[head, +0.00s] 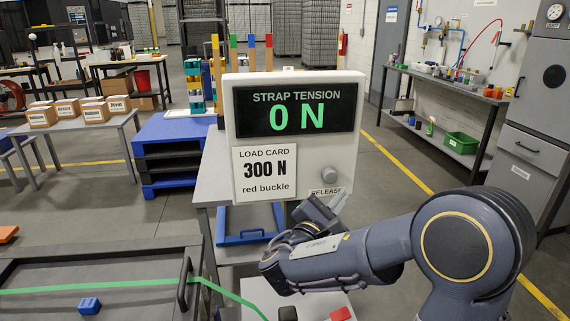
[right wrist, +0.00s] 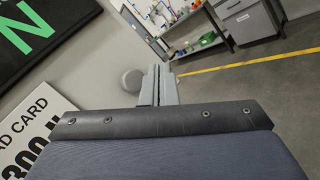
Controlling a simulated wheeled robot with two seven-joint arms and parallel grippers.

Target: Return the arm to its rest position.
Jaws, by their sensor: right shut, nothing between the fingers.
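My right arm reaches in from the lower right in the head view. My right gripper (head: 338,202) is shut and empty, just in front of the lower right corner of the strap tension panel (head: 240,125). In the right wrist view its closed fingers (right wrist: 158,80) point away, beside the panel's round grey knob (right wrist: 131,80). I cannot tell whether they touch the knob. The panel's display reads 0 N. The load card (head: 265,174) on it reads 300 N, red buckle. My left gripper is not in view.
A dark tray table (head: 60,272) with a green strap (head: 100,285) and a blue buckle (head: 89,306) is at the lower left. A red piece (head: 341,314) lies below my forearm. A blue tray (head: 245,235) sits under the panel. Floor is open at the right.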

